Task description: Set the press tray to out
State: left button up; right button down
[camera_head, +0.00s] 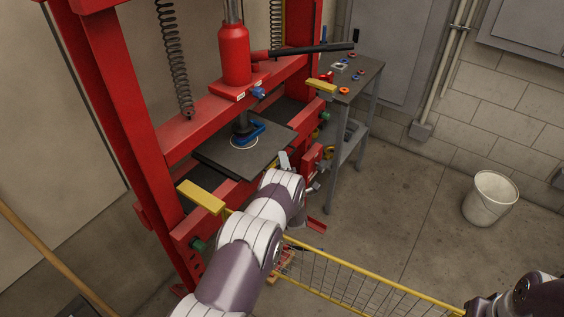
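The press tray (216,150) is a dark flat plate in the red press frame (118,95). It sits under the red jack (234,55), and a blue part (252,131) and a pale ring (244,141) are on it. My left arm reaches up from the bottom. Its gripper (285,161) is small and partly hidden behind my wrist, close to the tray's front right edge. I cannot tell whether it touches the tray or whether its fingers are open. My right arm shows at the lower right, with its end (482,305) cut off and unclear.
A yellow guard rail with wire mesh (340,270) runs in front of the press. Yellow blocks (201,197) sit on the frame. A grey side table (352,78) holds small parts. A white bucket (490,199) stands on the otherwise open floor at right.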

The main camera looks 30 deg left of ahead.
pick_arm(q)
jog(key=shift+d+r, duration=0.1)
jog(key=shift+r, duration=0.05)
grip_shut()
jog(key=shift+d, duration=0.1)
jog(key=s+d+b, duration=0.1)
jog(key=d+b, duration=0.4)
jog(key=d, duration=1.7)
jog(key=shift+s+r, duration=0.2)
jog(key=shift+r, duration=0.05)
grip_release()
jog(key=shift+d, duration=0.1)
jog(key=shift+d+f, duration=0.1)
